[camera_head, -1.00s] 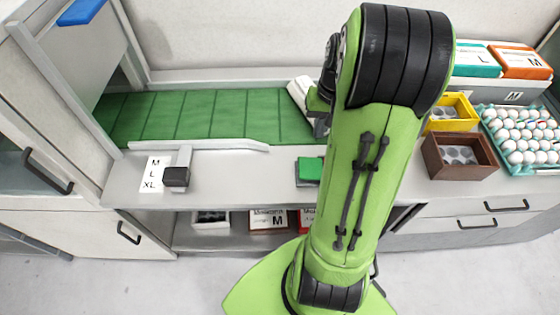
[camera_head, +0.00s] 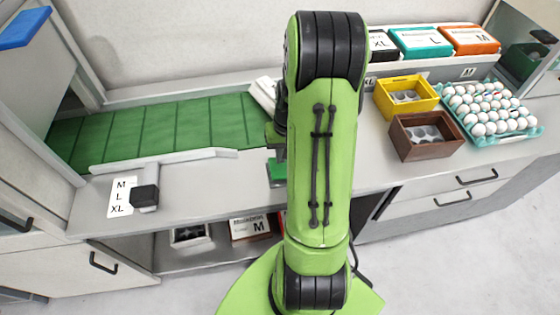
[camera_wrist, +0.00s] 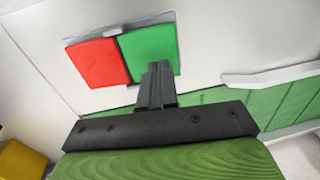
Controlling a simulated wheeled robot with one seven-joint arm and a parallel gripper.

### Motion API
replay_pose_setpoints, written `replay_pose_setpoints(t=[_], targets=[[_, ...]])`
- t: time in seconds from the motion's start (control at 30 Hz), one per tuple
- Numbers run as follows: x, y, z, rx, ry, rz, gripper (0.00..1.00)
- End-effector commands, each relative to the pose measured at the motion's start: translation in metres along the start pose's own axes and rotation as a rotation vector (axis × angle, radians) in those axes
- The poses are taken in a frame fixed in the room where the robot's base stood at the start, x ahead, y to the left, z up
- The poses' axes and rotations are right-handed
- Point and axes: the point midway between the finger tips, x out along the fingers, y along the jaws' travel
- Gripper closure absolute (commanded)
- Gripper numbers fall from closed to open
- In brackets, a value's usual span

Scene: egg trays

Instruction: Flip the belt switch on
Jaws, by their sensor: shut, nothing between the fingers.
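The belt switch shows in the wrist view as a red half (camera_wrist: 97,63) and a green half (camera_wrist: 150,52), side by side on a pale surface. In the head view, only its green part (camera_head: 277,170) shows on the bench, just left of my arm, which hides the rest. My gripper (camera_wrist: 157,70) is shut and empty. The green belt (camera_head: 150,125) lies behind and left of the switch, and also shows in the wrist view (camera_wrist: 285,103).
A black-ended lever (camera_head: 145,196) stands beside the M, L, XL label (camera_head: 122,197). At right are a brown box (camera_head: 427,136), a yellow box (camera_head: 407,97) and a teal egg tray (camera_head: 497,132). A pale guide rail (camera_head: 165,160) edges the belt.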

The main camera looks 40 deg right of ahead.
Motion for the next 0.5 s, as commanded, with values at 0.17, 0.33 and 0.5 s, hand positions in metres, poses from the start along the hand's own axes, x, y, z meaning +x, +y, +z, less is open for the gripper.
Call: replay_pose_setpoints(t=[0.17,0.33,0.5], targets=[[0.023,0.0,0.0,0.0,-0.001,-0.001,1.0],[0.026,0.0,0.0,0.0,0.0,0.0,1.0],[0.026,0.0,0.0,0.0,0.0,0.0,1.0]])
